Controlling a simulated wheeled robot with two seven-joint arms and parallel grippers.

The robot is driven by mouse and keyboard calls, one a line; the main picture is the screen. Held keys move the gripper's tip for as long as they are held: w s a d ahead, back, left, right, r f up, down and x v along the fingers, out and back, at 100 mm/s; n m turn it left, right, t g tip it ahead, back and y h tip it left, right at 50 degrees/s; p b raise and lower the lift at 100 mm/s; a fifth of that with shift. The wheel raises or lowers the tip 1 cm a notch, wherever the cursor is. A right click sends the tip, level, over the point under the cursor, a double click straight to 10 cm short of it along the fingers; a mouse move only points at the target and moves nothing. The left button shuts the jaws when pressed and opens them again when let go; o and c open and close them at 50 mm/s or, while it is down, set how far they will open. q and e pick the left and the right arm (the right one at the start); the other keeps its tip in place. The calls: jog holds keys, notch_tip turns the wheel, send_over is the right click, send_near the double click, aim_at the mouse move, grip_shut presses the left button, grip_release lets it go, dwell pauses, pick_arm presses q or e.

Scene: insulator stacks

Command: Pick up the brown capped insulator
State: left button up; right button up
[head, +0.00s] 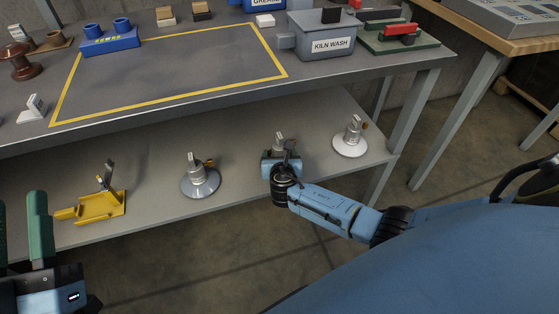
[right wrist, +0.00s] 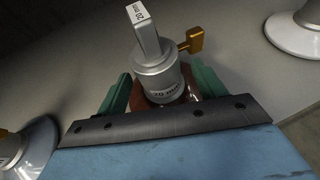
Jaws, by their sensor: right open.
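The brown capped insulator has a silver metal cap marked 20 mm, seen large in the right wrist view (right wrist: 158,78), with an amber-coloured tab on its side. A little of its brown body shows below the cap. In the head view only its cap (head: 279,141) shows, on the lower shelf behind my right gripper (head: 281,160). The right gripper's green fingers (right wrist: 162,88) are open, one on each side of the brown body; I cannot tell whether they touch it. My left gripper (head: 20,208) is open and empty at the lower left.
On the lower shelf (head: 240,205), a grey-glass capped insulator (head: 201,180) stands to the left, a white one (head: 349,140) to the right, and a yellow stand (head: 95,206) farther left. The tabletop (head: 160,85) overhangs behind, with a brown insulator (head: 22,66) and a KILN WASH box (head: 325,40).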

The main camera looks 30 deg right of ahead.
jog(key=shift+b+x, duration=0.45)
jog(key=shift+x, duration=0.4)
jog(key=shift+w+f, duration=0.1)
jog(key=shift+w, duration=0.05)
pick_arm(q)
jog(key=shift+s+a+r+t, duration=0.2)
jog(key=shift+s+r+t, duration=0.45)
jog(key=shift+t, duration=0.45)
pick_arm(e)
jog(key=shift+c, duration=0.4)
grip_shut()
pick_arm(q)
jog(key=shift+w, duration=0.1)
pick_arm(e)
jog(key=shift+w, duration=0.1)
